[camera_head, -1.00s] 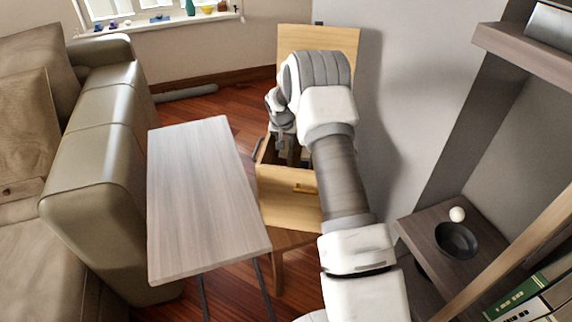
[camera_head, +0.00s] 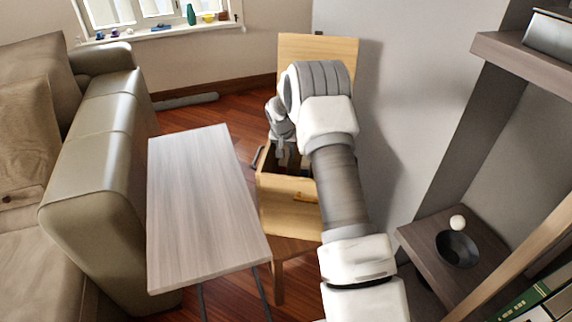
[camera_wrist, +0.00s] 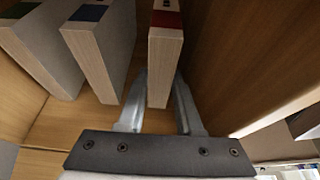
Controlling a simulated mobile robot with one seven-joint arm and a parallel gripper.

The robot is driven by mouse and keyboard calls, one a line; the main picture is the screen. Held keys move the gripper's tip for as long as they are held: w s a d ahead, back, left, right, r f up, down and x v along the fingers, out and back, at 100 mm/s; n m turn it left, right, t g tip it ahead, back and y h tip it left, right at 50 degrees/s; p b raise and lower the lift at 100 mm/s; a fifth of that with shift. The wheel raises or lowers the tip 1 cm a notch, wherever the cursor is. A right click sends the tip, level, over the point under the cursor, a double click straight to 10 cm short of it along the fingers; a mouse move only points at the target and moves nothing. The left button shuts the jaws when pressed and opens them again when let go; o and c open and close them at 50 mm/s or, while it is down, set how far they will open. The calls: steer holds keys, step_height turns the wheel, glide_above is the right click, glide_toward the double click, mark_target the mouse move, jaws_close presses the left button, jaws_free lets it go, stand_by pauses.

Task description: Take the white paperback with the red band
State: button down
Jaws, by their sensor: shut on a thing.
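The white paperback with the red band (camera_wrist: 163,62) stands on end in the wrist view, its red band at the top of the picture. My gripper (camera_wrist: 158,112) has one finger on each side of it and is shut on it. The book is inside an open wooden box (camera_wrist: 58,118). In the head view my gripper (camera_head: 282,154) reaches down into the box (camera_head: 288,212), and the book cannot be made out clearly there.
Two more pale books, one with a blue band (camera_wrist: 98,45) and one with a green band (camera_wrist: 42,48), stand left of it. The box's raised lid (camera_head: 335,50) is behind my arm. A table (camera_head: 200,205) stands left of the box, with a wall (camera_head: 395,130) to the right.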

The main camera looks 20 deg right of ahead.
steer(key=shift+r, duration=0.25)
